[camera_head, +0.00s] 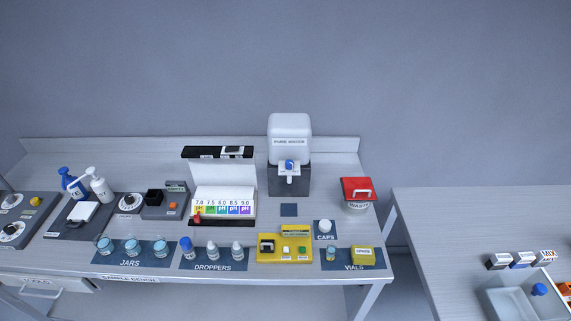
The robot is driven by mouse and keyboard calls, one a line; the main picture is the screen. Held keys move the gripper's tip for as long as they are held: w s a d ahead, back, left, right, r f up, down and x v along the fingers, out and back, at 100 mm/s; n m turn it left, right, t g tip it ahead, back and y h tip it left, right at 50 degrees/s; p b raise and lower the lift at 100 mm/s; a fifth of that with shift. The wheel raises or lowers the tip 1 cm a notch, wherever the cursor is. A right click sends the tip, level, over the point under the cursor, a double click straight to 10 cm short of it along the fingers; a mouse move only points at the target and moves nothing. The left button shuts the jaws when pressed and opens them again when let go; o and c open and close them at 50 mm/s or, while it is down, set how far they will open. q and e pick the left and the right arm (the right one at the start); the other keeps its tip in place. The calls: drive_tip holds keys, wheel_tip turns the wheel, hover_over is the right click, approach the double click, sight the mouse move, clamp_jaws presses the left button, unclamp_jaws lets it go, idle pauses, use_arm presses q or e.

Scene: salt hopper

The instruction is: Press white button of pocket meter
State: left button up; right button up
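A yellow device (284,257), which looks like the pocket meter, lies near the front edge of the sample bench. It has a dark square well at its left, a small display at its upper right, and small buttons along its front. The white button (285,249) is in the middle of its face, beside a green one (303,250). Nothing covers the meter. Its small labels are too tiny to read. Neither of my grippers shows in this view.
A vials mat (374,265) lies right of the meter and a droppers mat (226,265) with bottles lies left. A pure water dispenser (289,140) and a red-lidded waste bin (357,189) stand behind. A second table (450,230) is at right.

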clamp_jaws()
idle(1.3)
